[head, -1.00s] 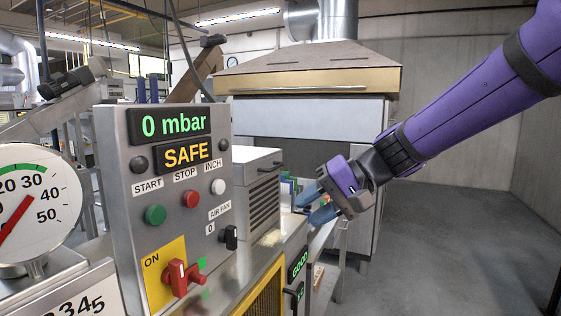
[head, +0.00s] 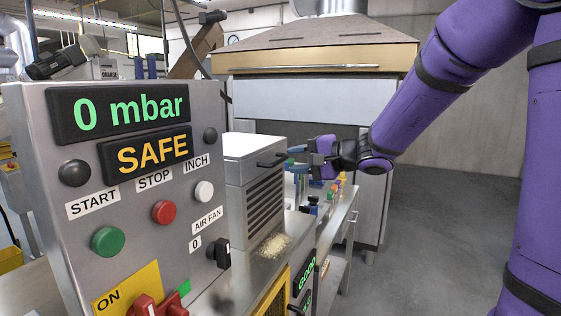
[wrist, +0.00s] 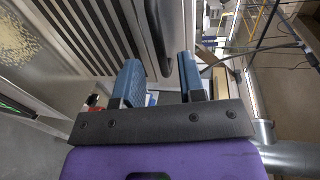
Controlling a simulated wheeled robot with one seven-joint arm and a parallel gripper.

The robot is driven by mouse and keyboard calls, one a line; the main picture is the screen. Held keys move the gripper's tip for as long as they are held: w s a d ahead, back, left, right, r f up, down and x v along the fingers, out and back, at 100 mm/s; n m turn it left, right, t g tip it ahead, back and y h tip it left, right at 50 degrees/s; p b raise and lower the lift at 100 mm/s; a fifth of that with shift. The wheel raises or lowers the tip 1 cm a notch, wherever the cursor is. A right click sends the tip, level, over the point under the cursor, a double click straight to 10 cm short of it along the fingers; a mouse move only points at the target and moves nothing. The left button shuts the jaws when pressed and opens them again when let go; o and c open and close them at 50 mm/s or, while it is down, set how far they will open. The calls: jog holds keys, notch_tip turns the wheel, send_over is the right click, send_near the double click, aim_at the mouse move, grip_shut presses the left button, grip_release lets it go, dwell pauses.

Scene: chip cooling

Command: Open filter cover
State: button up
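The filter cover (head: 245,173) is a grey metal box with a louvred side, standing behind the control panel and closed. Its black bar handle (head: 270,161) sticks out on the right face. My gripper (head: 294,158) is just right of the handle, level with it. In the wrist view my blue fingers (wrist: 160,68) are spread apart with nothing held. The dark handle (wrist: 160,35) appears ahead of the gap between them. Whether a finger touches it cannot be told.
The control panel (head: 150,215) reads 0 mbar and SAFE and stands close at left. Pale crumbs (head: 272,246) lie on the metal top before the cover. A bench with small coloured items (head: 330,190) is behind my gripper. Open floor (head: 430,235) lies right.

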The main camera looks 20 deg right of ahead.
aim_at(283, 160)
jog(key=shift+x, duration=2.35)
grip_shut()
